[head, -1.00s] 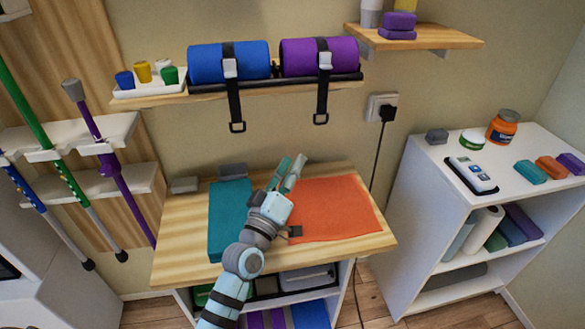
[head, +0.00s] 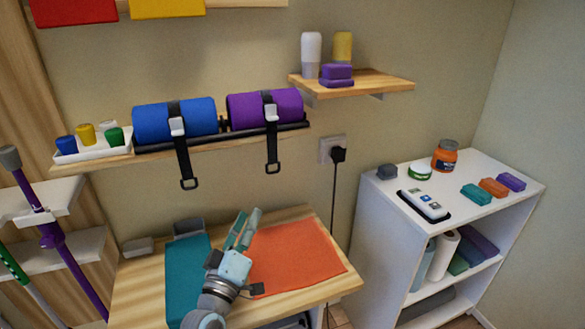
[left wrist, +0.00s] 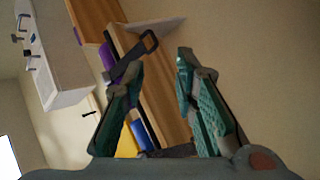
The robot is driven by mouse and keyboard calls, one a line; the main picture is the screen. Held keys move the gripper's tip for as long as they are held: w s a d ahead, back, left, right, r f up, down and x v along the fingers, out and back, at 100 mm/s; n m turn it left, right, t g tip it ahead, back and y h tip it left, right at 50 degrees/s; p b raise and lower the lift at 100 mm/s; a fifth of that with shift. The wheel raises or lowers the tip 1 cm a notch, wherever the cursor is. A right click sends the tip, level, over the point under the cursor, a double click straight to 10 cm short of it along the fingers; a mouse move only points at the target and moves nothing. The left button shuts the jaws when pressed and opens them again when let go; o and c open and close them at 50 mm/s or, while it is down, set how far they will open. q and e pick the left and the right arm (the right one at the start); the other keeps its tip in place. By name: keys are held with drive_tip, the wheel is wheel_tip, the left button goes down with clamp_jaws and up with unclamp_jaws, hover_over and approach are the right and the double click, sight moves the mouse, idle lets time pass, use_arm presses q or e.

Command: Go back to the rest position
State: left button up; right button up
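My left gripper (head: 243,230) comes up from the bottom of the head view and hangs over the table between the teal mat and the orange mat. In the left wrist view its two fingers (left wrist: 160,95) stand apart with nothing between them, so it is open and empty. My right gripper is not in either view.
A wooden table (head: 318,288) carries a teal mat (head: 185,265) and an orange mat (head: 295,258). Above, a shelf holds a blue roll (head: 175,117) and a purple roll (head: 265,106) with hanging straps. A white cabinet (head: 375,240) stands at right; a cord hangs between.

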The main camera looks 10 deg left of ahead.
use_arm(q)
drive_tip(key=s+d+f+m+g+h, duration=0.1)
drive_tip(key=s+f+m+g, duration=0.4)
drive_tip(key=f, duration=0.3)
drive_tip(key=s+d+f+m+g+h, duration=0.15)
drive_tip(key=s+f+g, duration=0.25)
drive_tip(key=s+f, duration=0.45)
drive_tip(key=s+a+f+m+g+y, duration=0.2)
drive_tip(key=s+a+f+g, duration=0.2)
drive_tip(key=s, duration=0.5)
drive_tip(key=s+a+f+m+g+y, duration=0.1)
drive_tip(key=s+a+f+g+y, duration=0.25)
drive_tip(key=s, duration=0.65)
wheel_tip(320, 180, down, 19)
drive_tip(key=s+a+g, duration=0.1)
drive_tip(key=g, duration=0.1)
drive_tip(key=s+a+f+g, duration=0.1)
drive_tip(key=s+f, duration=1.2)
drive_tip(key=s, duration=0.1)
drive_tip(key=shift+s+h, duration=0.35)
drive_tip(key=shift+h, duration=0.05)
drive_tip(key=shift+f+n, duration=0.1)
drive_tip(key=shift+n, duration=0.15)
